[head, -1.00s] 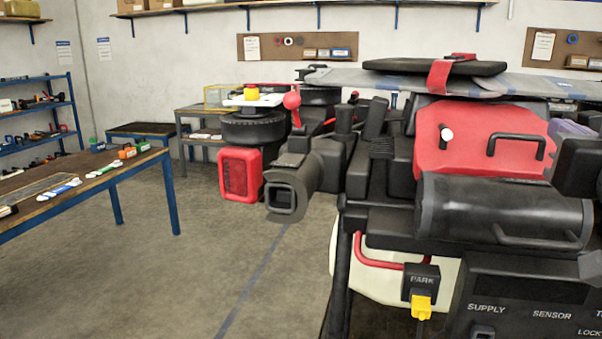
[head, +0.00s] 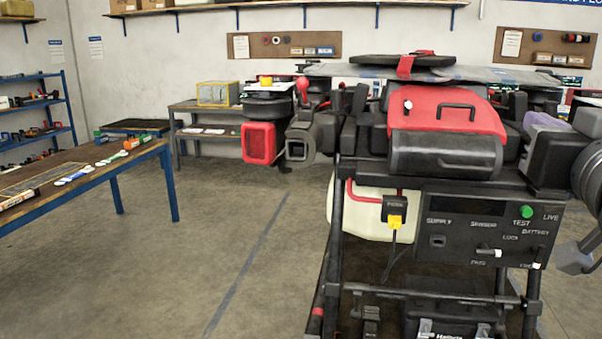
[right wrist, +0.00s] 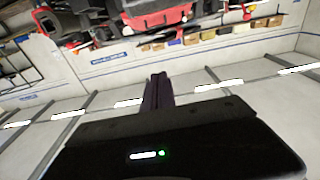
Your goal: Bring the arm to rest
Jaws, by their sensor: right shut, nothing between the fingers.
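My right gripper (head: 577,258) is at the right edge of the head view, beside the control panel (head: 487,232) and apart from it. In the right wrist view its dark fingers (right wrist: 158,90) are together with nothing between them. The spray drone (head: 447,115), with a red cover and black parts, sits on a dark stand (head: 337,215). My left gripper is not in view.
A wooden workbench (head: 85,168) with small tools stands at left. A grey table (head: 190,130) is at the back, by the wall. The floor (head: 180,255) between bench and stand is clear.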

